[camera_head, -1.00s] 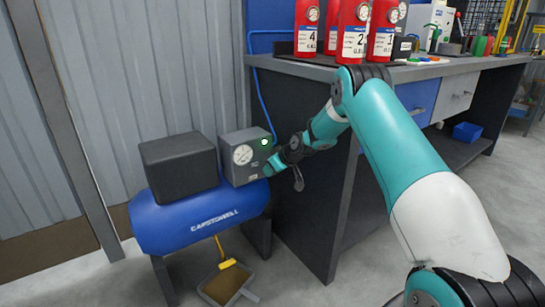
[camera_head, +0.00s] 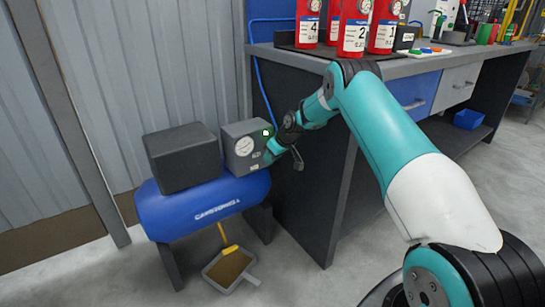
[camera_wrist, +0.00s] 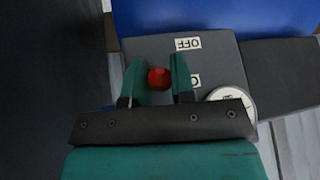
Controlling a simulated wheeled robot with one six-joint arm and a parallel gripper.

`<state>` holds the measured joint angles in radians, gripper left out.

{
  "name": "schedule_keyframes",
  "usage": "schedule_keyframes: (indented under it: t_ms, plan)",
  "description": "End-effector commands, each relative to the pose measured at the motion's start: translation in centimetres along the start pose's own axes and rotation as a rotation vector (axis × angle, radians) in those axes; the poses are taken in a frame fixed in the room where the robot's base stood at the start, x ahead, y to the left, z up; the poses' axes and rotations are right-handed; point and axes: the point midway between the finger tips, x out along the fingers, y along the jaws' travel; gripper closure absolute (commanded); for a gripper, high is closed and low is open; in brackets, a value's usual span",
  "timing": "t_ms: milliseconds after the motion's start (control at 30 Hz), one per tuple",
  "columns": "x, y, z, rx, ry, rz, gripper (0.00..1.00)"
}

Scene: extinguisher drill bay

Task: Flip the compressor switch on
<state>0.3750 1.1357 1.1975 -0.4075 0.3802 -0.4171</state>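The blue compressor (camera_head: 200,210) stands at the left in the head view, with a grey control box (camera_head: 240,165) on its right end. A green light shows on the box. In the wrist view the red-tipped switch (camera_wrist: 159,78) is between the two teal fingers of my gripper (camera_wrist: 159,82). The fingers are apart, with a gap on the right of the red tip; contact on the left is unclear. The OFF label (camera_wrist: 188,43) appears upside down above the switch. My gripper also shows at the box's right side (camera_head: 271,152).
A workbench (camera_head: 400,68) with red extinguishers (camera_head: 355,30) stands right of the compressor, close to my arm. A dark block (camera_head: 183,155) sits on the compressor. A pressure gauge (camera_wrist: 240,97) is beside the right finger. A dustpan (camera_head: 230,268) lies on the floor in front.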

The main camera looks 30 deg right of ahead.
Motion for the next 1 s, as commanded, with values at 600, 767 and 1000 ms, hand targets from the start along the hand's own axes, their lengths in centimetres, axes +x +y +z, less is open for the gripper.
schedule_keyframes:
  t_ms: [600, 767, 1000]
  plan:
    - [-2.8, 0.0, -0.2, 0.001, 0.002, 0.000, 0.53]
    - [-6.9, 0.0, -0.2, 0.001, 0.002, 0.001, 0.53]
    - [-12.8, -0.1, -0.2, 0.000, 0.001, -0.001, 0.53]
